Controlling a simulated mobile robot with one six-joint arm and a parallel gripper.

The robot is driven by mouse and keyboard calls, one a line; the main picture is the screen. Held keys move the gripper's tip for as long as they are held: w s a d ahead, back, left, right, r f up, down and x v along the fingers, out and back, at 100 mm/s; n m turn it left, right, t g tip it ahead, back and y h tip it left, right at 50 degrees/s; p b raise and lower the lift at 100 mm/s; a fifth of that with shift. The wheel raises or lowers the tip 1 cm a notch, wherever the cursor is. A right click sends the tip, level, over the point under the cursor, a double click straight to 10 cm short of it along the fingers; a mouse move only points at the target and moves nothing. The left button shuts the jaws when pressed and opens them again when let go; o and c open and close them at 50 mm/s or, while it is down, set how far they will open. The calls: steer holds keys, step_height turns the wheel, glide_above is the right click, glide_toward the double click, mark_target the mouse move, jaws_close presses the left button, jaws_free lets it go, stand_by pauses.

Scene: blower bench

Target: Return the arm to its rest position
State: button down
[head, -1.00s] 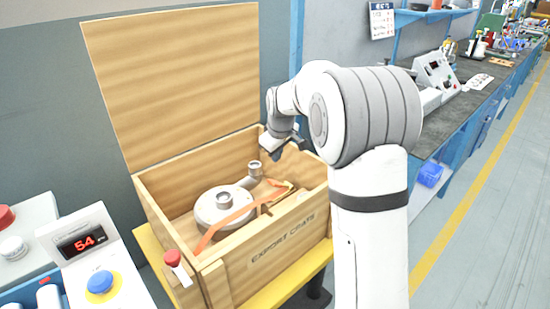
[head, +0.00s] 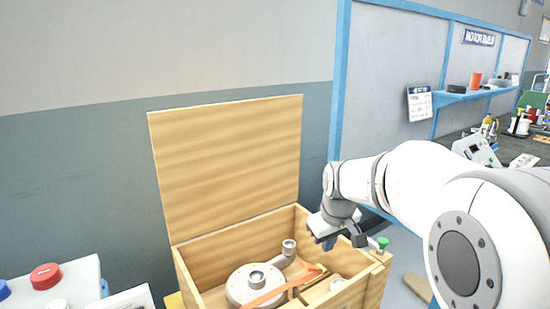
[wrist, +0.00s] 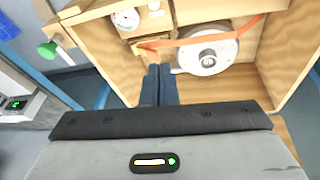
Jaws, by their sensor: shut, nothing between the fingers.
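My gripper (head: 343,241) hangs over the right side of the open wooden crate (head: 235,239) in the head view. In the wrist view its blue fingers (wrist: 158,85) are together, with nothing between them. A round, pale blower (head: 245,286) with short pipe stubs lies in the crate. An orange strap (head: 282,287) runs over it. The blower also shows in the wrist view (wrist: 208,58), apart from the fingers. The crate's lid (head: 228,165) stands open at the back. A green knob (head: 382,243) sits at the crate's right corner.
A panel with a red button (head: 45,277) stands at the lower left. A blue-framed partition (head: 385,75) and a shelf (head: 470,95) are behind on the right. A bench with bottles and devices (head: 478,150) lies further right.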

steer(key=s+r+m+p, duration=0.2)
steer(key=s+r+p, duration=0.1)
steer(key=s, duration=0.8)
steer(key=s+d+r+m+p, duration=0.1)
steer(key=s+r+p, duration=0.3)
steer(key=s, duration=0.7)
steer(key=shift+s+m+g+p, duration=0.2)
steer(key=shift+m+g+p, duration=0.2)
steer(key=shift+m+p, duration=0.3)
steer(key=shift+w+d, duration=0.1)
steer(key=shift+w, duration=0.05)
steer(key=w+m+b, duration=0.3)
steer(key=w+m, duration=0.1)
steer(key=w, duration=0.9)
steer(key=w+f+m+b, duration=0.2)
steer(key=w+f, duration=0.3)
steer(key=w, duration=0.4)
steer(key=w+a+f+m+g+h+b, duration=0.1)
steer(key=w+f+m+b, duration=0.1)
steer(key=w+f, duration=0.3)
steer(key=w+a+f+m+b, duration=0.1)
steer(key=w+f, duration=0.4)
steer(key=w, duration=0.8)
steer(key=m+b, duration=0.1)
steer(key=m, duration=0.1)
steer(key=shift+w+m+g+h, duration=0.3)
steer(key=shift+w+m+h, duration=0.1)
steer(key=shift+d+f, duration=0.1)
